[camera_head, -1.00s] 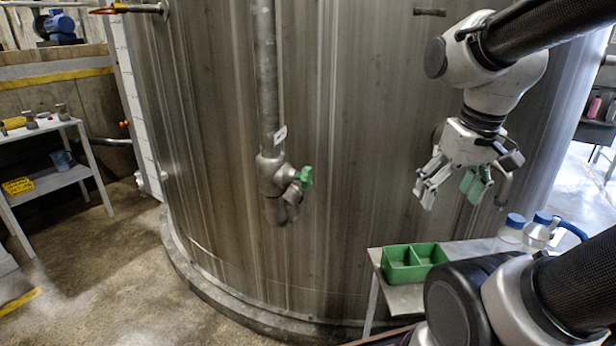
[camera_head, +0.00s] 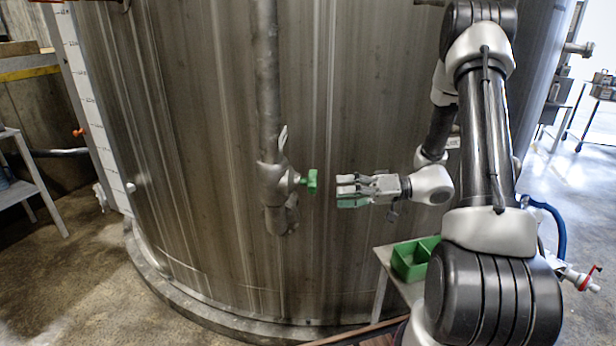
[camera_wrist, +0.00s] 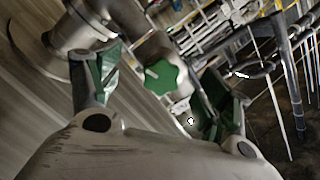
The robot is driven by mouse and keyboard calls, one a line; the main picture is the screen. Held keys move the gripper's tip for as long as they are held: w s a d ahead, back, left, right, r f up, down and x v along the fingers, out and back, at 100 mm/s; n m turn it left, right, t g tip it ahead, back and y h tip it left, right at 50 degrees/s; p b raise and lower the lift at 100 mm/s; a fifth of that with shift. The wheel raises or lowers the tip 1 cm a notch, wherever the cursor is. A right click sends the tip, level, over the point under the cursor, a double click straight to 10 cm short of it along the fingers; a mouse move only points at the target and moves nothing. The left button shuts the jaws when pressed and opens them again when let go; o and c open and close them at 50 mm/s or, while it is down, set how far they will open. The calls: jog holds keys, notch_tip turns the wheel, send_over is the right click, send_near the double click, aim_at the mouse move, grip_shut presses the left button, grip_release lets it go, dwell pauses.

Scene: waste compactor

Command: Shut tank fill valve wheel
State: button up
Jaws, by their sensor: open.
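The green valve wheel (camera_head: 310,181) sticks out to the right from the grey valve body (camera_head: 276,185) on the vertical pipe in front of the tank. My gripper (camera_head: 345,190) is just right of the wheel in the head view, pointing left at it, with a small gap between. In the wrist view the wheel (camera_wrist: 161,77) lies between and beyond my two green-padded fingers (camera_wrist: 160,95), which are spread apart. The fingers do not appear to touch the wheel. The gripper is open and empty.
The large steel tank (camera_head: 200,130) fills the background behind the pipe (camera_head: 268,80). A small table with a green divided bin (camera_head: 412,258) stands below my arm. A grey shelf (camera_head: 38,190) is at the far left. Floor at the lower left is clear.

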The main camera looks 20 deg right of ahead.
aim_at(312, 179)
jog(key=w+a+r+n, duration=0.1)
jog(key=a, duration=0.1)
jog(key=w+a+n, duration=0.2)
jog(key=a, duration=0.1)
jog(key=w+a+r+n+t, duration=0.1)
jog(key=a+n, duration=0.1)
jog(key=shift+w+a+r+y, duration=0.2)
jog(key=shift+w+r+y, duration=0.1)
jog(key=shift+y, duration=0.1)
jog(key=c, duration=1)
